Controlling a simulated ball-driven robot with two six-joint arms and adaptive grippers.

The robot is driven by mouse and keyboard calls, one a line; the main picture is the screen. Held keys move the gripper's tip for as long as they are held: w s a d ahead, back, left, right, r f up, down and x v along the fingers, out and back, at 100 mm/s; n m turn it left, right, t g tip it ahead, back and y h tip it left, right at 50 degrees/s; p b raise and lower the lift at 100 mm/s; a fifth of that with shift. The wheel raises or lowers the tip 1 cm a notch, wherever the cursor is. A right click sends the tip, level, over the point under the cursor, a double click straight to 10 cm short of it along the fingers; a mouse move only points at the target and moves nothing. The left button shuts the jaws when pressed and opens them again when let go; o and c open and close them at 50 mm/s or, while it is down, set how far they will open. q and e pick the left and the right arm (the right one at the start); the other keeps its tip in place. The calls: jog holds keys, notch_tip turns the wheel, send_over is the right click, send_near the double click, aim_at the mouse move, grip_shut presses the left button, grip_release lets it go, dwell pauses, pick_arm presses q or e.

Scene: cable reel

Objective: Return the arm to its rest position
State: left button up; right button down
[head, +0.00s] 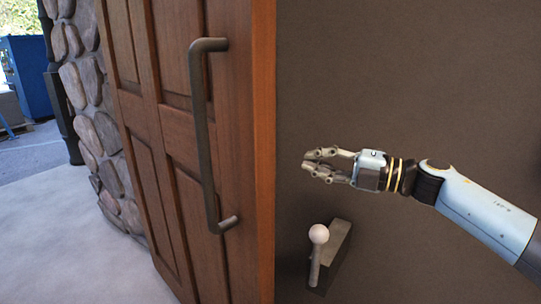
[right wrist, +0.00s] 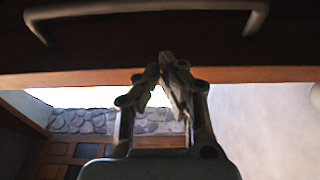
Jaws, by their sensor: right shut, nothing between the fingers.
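My right gripper (head: 306,160) is in the head view, right of the wooden door's edge and above a lever. Its fingers point left, are closed together and hold nothing. My right arm reaches in from the right edge. In the right wrist view the gripper (right wrist: 165,66) shows in the middle, with its fingertips meeting. My left gripper is not in view.
A brown panelled door (head: 170,130) carries a long dark handle (head: 203,140). A lever with a white ball knob (head: 318,234) stands by a grey block (head: 338,248) below my gripper. A plain brown surface (head: 420,70) lies behind. A stone wall (head: 95,120) is at the left.

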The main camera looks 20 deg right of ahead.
jog(key=s+d+f+m+t+h, duration=0.1)
jog(key=s+d+f+m+h, duration=0.2)
jog(key=m+h, duration=0.6)
jog(key=s+d+m+t+h, duration=0.1)
jog(key=s+d+m+h, duration=0.35)
jog(key=m, duration=0.75)
jog(key=s+a+f+m+g, duration=0.2)
jog(key=s+a+f+g, duration=0.15)
jog(key=s, duration=0.45)
jog(key=s+a+f+m+g, duration=0.1)
jog(key=s+a+f+g, duration=0.2)
jog(key=s, duration=0.5)
jog(key=s+a+f+m+g, duration=0.25)
jog(key=s+g, duration=0.25)
jog(key=s, duration=0.4)
jog(key=s+d+f+g+b, duration=0.1)
jog(key=s+f+b, duration=0.15)
jog(key=f, duration=1.45)
jog(key=s+d+f+g+b, duration=0.1)
jog(key=d+f+b, duration=0.15)
jog(key=f, duration=1.45)
pick_arm(q)
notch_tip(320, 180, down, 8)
jog(key=b, duration=0.3)
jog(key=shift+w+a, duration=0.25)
pick_arm(e)
jog(key=s+f, duration=1.7)
jog(key=shift+f, duration=0.2)
